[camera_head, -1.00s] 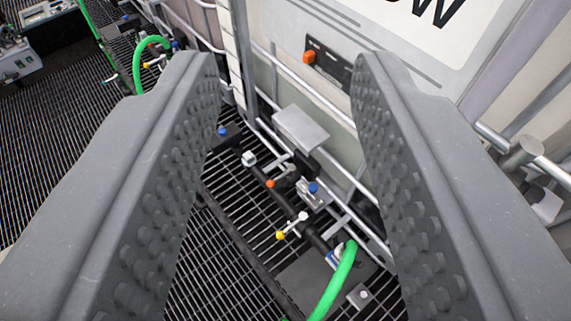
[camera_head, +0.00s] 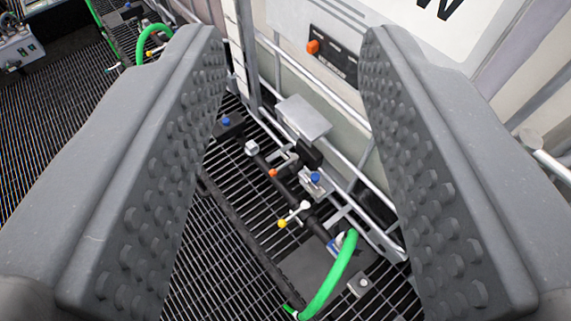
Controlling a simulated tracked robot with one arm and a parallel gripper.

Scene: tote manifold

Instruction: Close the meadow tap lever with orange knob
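My gripper (camera_head: 292,100) is open and empty, its two grey studded fingers wide apart on either side of the view. Below and beyond it, between the fingers, a dark manifold pipe (camera_head: 268,168) runs over the floor grating beside the tote. A small lever with an orange knob (camera_head: 273,172) sits on the middle of the pipe. A lever with a yellow knob (camera_head: 283,223) is nearer, and a blue knob (camera_head: 315,178) is to its right. The gripper is well apart from all of them. I cannot read any meadow label.
A green hose (camera_head: 337,283) curves from the near end of the pipe. A grey plate (camera_head: 304,117) and the tote's metal cage (camera_head: 330,95) stand close behind the pipe. An orange switch (camera_head: 313,47) is on a black panel. Dark grating (camera_head: 215,265) lies open at left.

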